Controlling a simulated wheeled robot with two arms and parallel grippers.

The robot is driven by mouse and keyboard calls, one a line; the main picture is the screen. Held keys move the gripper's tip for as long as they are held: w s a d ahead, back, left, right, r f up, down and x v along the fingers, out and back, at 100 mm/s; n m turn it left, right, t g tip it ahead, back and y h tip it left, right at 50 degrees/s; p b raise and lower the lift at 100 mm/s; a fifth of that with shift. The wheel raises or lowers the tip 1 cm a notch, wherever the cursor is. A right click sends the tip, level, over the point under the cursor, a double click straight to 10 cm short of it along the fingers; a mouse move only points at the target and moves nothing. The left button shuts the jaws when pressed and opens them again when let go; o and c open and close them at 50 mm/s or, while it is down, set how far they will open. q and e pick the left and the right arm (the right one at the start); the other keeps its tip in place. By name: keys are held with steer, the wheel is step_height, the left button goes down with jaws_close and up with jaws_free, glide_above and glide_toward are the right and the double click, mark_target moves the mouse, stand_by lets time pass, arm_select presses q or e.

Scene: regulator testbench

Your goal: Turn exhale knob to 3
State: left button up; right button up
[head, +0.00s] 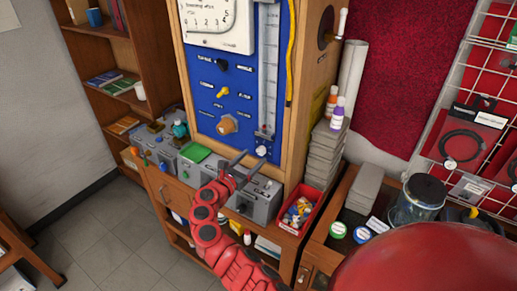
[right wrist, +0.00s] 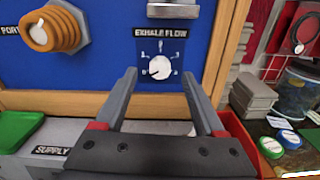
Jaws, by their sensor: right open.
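The exhale knob (right wrist: 160,68) is a small round white dial under the "EXHALE FLOW" label (right wrist: 160,32) on the blue panel. It also shows low on the panel in the head view (head: 262,151). The digits around it are too small to read surely, and I cannot tell its setting. My right gripper (head: 250,164) is open and empty, just below and in front of the knob. In the right wrist view its fingers (right wrist: 157,74) stand one on each side of the knob, seemingly short of it. My left gripper is not in view.
An orange port (right wrist: 55,32) juts from the panel left of the knob. A wooden ledge (right wrist: 60,103) runs below the panel. Below stand a grey supply box (right wrist: 60,140), a green tray (head: 195,153) and a red bin (head: 307,190) of small parts. Grey blocks (head: 323,158) are stacked at right.

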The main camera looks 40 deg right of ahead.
mark_target(260, 152)
steer(key=shift+x, duration=2.15)
jaws_close()
